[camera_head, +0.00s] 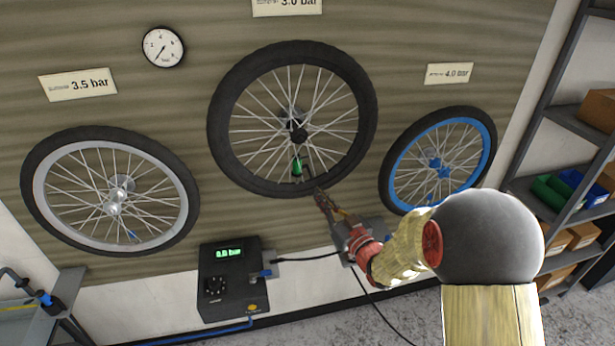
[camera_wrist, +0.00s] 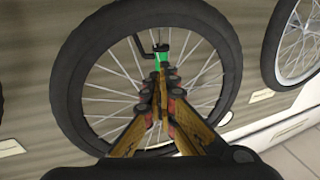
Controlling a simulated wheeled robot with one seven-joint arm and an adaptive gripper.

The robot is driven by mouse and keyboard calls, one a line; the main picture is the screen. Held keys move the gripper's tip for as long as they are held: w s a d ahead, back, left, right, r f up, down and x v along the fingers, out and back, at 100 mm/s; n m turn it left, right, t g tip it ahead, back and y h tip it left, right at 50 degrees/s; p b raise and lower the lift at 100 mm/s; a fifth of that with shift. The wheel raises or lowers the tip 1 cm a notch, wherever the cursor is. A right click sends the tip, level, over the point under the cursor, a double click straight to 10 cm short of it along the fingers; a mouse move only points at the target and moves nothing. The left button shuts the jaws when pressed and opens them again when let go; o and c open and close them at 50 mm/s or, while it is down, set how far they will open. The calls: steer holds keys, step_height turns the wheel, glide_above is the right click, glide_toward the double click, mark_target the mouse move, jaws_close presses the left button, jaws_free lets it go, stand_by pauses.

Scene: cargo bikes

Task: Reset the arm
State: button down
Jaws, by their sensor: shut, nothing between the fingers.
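My gripper (camera_head: 322,197) is shut and empty at the lower rim of the middle black wheel (camera_head: 222,130), which hangs on the wall under the 3.0 bar sign. In the wrist view my gripper (camera_wrist: 160,80) has its fingertips together, pointing at the green piece (camera_wrist: 161,58) inside the wheel (camera_wrist: 75,90). In the head view the green piece (camera_head: 296,168) sits among the lower spokes, just above and left of the fingertips. Whether the fingertips touch the wheel I cannot tell. My arm reaches in from the lower right.
A left wheel (camera_head: 38,195) and a blue-rimmed right wheel (camera_head: 490,125) hang on either side. A dark box with a green display (camera_head: 228,252) stands below, with cables running from it. Shelves (camera_head: 560,115) stand at right. A round gauge (camera_head: 163,47) is on the wall.

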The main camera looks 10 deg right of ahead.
steer(key=shift+s, duration=0.1)
steer(key=s+d+f+m+g+h, duration=0.1)
steer(key=d+f+g+h, duration=0.15)
steer(key=f, duration=0.45)
steer(key=s+d+f+m+g+h, duration=0.1)
steer(key=s+d+f+g+h, duration=0.15)
steer(key=f, duration=0.45)
steer(key=s+d+f+m+g+h, duration=0.1)
steer(key=s+d+f+g+h, duration=0.1)
steer(key=s+d+g, duration=0.4)
steer(key=s+a+r+m+g+b, duration=0.15)
steer(key=s+a+r, duration=0.25)
steer(key=s, duration=0.7)
steer(key=s+a+r+g+b, duration=0.2)
steer(key=s+a+r+g, duration=0.15)
steer(key=s, duration=0.75)
steer(key=s+a+r+n+t+y+b, duration=0.1)
steer(key=s+a+r+t+b, duration=0.1)
steer(key=r, duration=0.6)
steer(key=s+a+t, duration=0.1)
steer(key=s+a, duration=0.1)
steer(key=a, duration=0.1)
steer(key=shift+r, duration=0.35)
